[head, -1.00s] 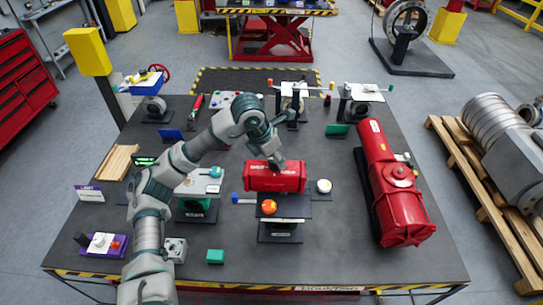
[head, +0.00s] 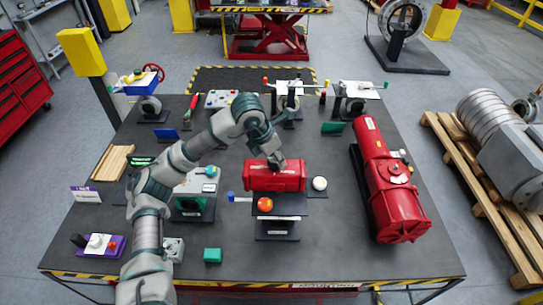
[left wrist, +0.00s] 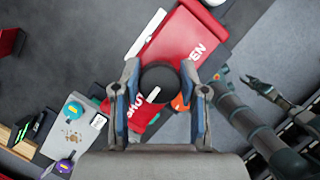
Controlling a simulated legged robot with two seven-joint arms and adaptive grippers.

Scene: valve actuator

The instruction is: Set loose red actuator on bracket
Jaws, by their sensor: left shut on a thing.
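The loose red actuator (head: 275,180) is a red box with white lettering near the middle of the table in the head view. My left gripper (head: 268,164) comes down on its top from behind. In the left wrist view my left gripper (left wrist: 164,85) is shut on the actuator's round black top part (left wrist: 158,80), with red surfaces marked SHUT and OPEN on either side. The bracket (head: 277,226), a dark stand with a label, is just in front of the actuator. I cannot tell whether the actuator touches it. My right gripper is out of the head view; a gripper-like part (left wrist: 268,90) shows at the right in the wrist view.
An orange knob (head: 265,204) is at the bracket, and a white round cap (head: 319,184) is right of the actuator. A large red cylinder unit (head: 388,185) lies on the right. A green block (head: 212,255) lies in front.

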